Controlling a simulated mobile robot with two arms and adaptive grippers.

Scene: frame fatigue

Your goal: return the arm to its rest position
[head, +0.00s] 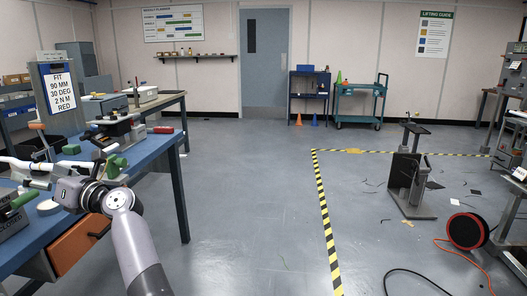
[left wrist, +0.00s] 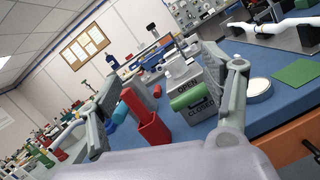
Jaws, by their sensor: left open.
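My left arm (head: 136,245) reaches up from the bottom of the head view toward the blue workbench at the left. My left gripper (head: 45,180) is at the bench's front edge, over or beside the bench top. In the left wrist view, the two fingers of my left gripper (left wrist: 168,98) stand wide apart with nothing held between them. My right gripper is not in view.
The blue bench (head: 165,148) carries a vise-like fixture (head: 117,130) and a job sign (head: 60,90). An orange drawer (head: 80,245) stands out below its front. A white tube (left wrist: 282,28) lies on supports. Floor right of the bench is clear up to the striped tape (head: 325,220).

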